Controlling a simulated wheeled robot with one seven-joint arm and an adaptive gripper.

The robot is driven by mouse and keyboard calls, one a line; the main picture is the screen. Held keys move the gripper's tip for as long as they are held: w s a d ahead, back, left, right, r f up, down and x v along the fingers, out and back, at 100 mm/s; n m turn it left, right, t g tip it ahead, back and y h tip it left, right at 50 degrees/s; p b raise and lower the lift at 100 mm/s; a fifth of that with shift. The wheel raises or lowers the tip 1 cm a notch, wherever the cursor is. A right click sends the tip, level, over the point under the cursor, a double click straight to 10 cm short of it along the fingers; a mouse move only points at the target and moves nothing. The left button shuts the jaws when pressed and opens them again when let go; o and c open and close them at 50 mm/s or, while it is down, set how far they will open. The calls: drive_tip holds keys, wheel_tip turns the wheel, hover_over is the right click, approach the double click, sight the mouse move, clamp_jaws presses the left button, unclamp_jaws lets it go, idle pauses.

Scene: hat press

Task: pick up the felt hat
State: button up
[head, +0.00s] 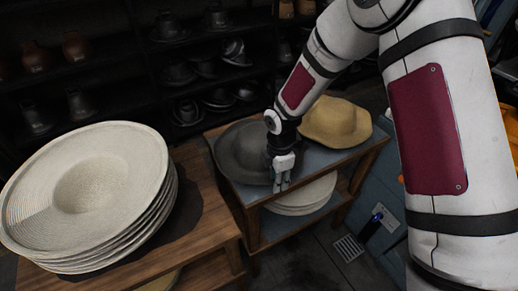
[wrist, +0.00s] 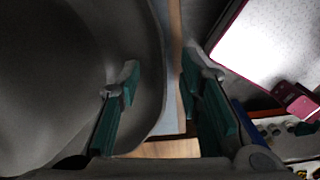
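A dark grey felt hat (head: 240,150) lies on the blue-grey top of a small wooden table, left of a tan hat. My gripper (head: 282,186) is at the right front edge of the grey hat in the head view. In the wrist view the grey hat (wrist: 70,60) fills the left side, and its brim edge passes between the fingers. My gripper (wrist: 165,105) is open there, with its green-padded fingers spread apart, one over the brim and one beyond its edge. Whether a finger touches the brim cannot be told.
The tan hat (head: 337,121) sits right of the grey hat on the small table (head: 355,155). White hats (head: 300,196) lie on its lower shelf. A stack of wide pale hats (head: 85,185) stands on a wooden table at left. Dark shelves with hats (head: 215,97) stand behind.

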drive_tip(key=shift+f, duration=0.15)
clamp_jaws()
